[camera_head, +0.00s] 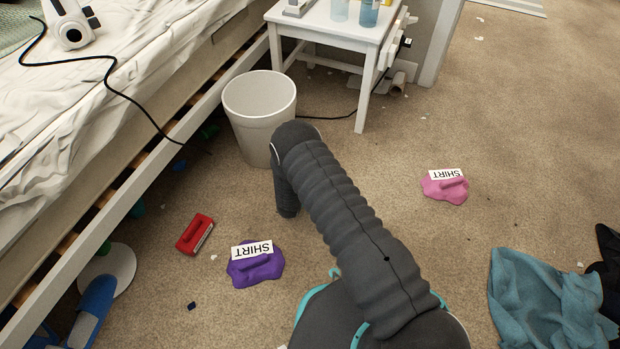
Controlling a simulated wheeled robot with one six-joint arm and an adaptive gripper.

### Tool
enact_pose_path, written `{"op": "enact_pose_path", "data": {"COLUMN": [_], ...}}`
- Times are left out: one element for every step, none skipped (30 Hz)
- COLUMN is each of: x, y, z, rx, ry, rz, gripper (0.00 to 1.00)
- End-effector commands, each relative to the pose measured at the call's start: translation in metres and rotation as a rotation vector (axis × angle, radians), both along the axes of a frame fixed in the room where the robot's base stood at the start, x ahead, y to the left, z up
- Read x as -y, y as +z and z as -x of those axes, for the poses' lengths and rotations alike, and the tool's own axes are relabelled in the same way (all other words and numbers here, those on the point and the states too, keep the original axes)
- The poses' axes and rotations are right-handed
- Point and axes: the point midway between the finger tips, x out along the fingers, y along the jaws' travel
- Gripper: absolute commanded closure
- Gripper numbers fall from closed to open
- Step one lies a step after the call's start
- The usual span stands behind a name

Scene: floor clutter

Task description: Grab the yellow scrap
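I cannot make out a yellow scrap on the floor in the head view. My own grey ribbed arm crosses the middle of the view and hides part of the carpet. It bends down beside the white bin, and my gripper at its end does not show. A small dark blue scrap (192,306) lies on the carpet at the lower left. Several tiny pale scraps are scattered about, too small to tell their colour surely.
A white bin (259,105) stands between the bed (150,95) and a white side table (335,28). A red object (195,234), a purple shirt (254,268), a pink shirt (446,191) and a teal cloth (540,300) lie on the carpet. The upper right carpet is mostly clear.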

Motion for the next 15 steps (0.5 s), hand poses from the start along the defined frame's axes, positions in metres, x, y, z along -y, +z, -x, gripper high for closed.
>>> {"op": "enact_pose_path", "data": {"x": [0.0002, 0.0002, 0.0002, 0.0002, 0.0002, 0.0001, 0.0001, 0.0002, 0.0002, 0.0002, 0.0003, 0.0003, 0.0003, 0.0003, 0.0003], "y": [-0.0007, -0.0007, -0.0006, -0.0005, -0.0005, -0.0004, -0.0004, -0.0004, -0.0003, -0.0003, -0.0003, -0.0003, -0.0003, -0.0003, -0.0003], "z": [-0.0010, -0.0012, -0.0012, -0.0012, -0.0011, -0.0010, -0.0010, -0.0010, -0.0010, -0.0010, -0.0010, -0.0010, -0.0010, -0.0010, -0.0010], "rx": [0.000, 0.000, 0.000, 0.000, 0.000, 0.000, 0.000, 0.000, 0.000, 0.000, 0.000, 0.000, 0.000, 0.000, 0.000], "ry": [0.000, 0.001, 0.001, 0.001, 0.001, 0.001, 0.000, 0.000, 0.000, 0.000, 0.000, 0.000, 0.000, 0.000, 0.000], "rz": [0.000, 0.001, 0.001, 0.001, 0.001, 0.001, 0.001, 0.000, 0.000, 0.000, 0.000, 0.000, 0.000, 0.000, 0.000], "gripper": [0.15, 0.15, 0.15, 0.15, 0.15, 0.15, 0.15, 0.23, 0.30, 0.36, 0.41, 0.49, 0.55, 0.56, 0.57]}}
